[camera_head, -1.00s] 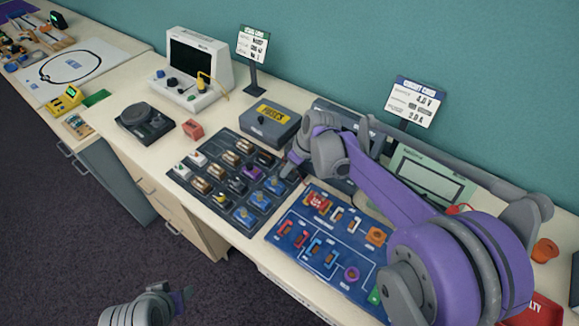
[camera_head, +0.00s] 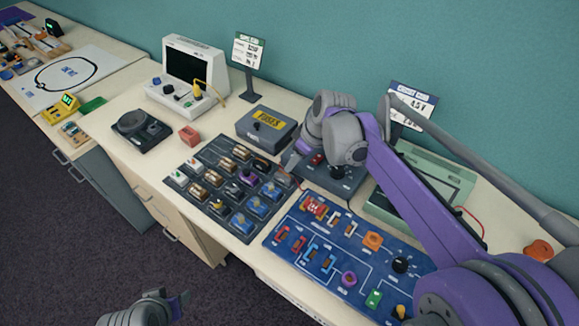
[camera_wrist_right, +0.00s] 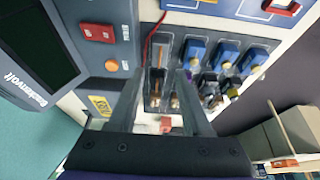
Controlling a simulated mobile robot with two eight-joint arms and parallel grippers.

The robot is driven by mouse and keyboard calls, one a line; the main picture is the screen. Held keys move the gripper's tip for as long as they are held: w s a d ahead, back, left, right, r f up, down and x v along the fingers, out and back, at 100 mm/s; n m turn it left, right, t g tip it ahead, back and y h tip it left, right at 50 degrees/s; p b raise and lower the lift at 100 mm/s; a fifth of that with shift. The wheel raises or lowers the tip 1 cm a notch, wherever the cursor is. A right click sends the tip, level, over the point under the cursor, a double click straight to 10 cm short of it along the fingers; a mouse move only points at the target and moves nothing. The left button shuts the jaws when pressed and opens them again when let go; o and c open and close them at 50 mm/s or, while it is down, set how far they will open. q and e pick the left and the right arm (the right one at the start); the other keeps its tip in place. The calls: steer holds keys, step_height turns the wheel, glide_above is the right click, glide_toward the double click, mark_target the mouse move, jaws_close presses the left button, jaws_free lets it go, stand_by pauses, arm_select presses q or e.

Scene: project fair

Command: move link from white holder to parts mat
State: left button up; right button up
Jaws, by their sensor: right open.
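The blue circuit board (camera_head: 290,262) lies on the bench, bearing several small coloured holders. A white holder (camera_head: 351,228) stands in its upper row; a small brownish piece shows in it, too small to make out surely as the link. The dark grey parts mat (camera_head: 190,205) lies left of the board, with several components in rows. My right gripper (camera_head: 291,163) is over the mat's far right corner. In the right wrist view its jaws (camera_wrist_right: 160,90) are open, with mat components visible between and beyond them. My left gripper (camera_head: 180,300) is low at the bottom edge, away from the bench.
A grey fuses box (camera_head: 266,126) stands behind the mat. A dark box with a red button (camera_head: 335,177) and a green meter (camera_head: 425,195) stand behind the board, partly hidden by my right arm. A red block (camera_head: 190,135) lies left of the mat.

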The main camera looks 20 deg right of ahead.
steer(key=shift+v, duration=1.7)
